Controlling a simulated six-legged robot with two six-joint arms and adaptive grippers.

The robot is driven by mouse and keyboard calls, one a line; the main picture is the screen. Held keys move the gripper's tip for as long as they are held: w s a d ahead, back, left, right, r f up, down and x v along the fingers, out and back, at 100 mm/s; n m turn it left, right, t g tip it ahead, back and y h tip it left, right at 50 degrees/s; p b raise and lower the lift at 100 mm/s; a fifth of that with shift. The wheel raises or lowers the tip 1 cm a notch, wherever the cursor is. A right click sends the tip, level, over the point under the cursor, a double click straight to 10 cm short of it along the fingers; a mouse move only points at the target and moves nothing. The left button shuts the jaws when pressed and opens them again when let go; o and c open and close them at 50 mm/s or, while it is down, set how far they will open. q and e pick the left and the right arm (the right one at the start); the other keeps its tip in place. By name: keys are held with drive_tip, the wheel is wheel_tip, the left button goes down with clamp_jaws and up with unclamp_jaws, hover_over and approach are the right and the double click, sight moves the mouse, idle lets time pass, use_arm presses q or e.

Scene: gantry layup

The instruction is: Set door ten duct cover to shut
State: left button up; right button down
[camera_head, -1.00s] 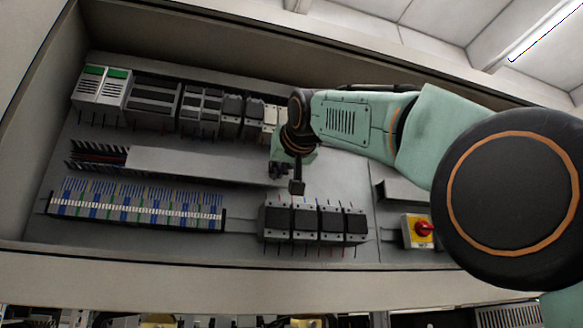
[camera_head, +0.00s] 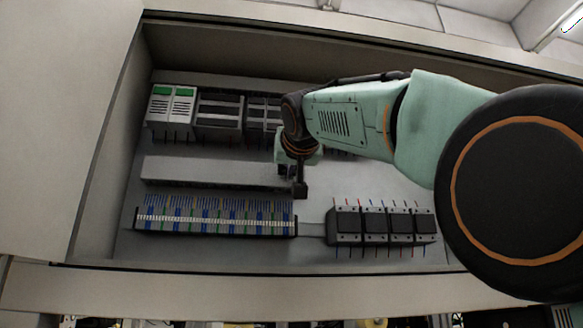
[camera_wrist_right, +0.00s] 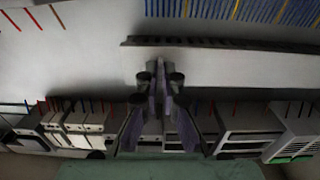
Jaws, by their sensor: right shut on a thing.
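The duct cover (camera_head: 210,171) is a long plain grey strip in the cabinet, between the upper row of devices and the terminal strip. It lies over the duct's left end, and no slots or wires show there. My right gripper (camera_head: 299,183) is at its right end, shut on it; the gripper hides that end and the exact grip. In the right wrist view the gripper (camera_wrist_right: 160,78) points at the cover (camera_wrist_right: 230,60), with its fingers close together at the cover's end. My left gripper is not in view.
A blue-and-yellow-marked terminal strip (camera_head: 215,218) lies below the cover. Black breakers (camera_head: 375,225) stand at lower right. Green-topped modules (camera_head: 171,108) and dark devices (camera_head: 219,113) sit above, partly behind my arm. The cabinet's side wall (camera_head: 110,150) bounds the left.

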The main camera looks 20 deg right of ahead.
drive_tip(key=shift+w+f, duration=0.1)
drive_tip(key=shift+f, duration=0.1)
drive_tip(key=shift+a, duration=0.1)
drive_tip(key=c, duration=1.8)
unclamp_jaws()
drive_tip(key=shift+o, duration=1.4)
drive_tip(key=shift+w+a, duration=0.15)
drive_tip(key=shift+w, duration=0.15)
drive_tip(key=shift+s+d+r, duration=0.15)
drive_tip(key=shift+s+d, duration=0.1)
drive_tip(key=shift+s, duration=0.1)
drive_tip(key=shift+w, duration=0.2)
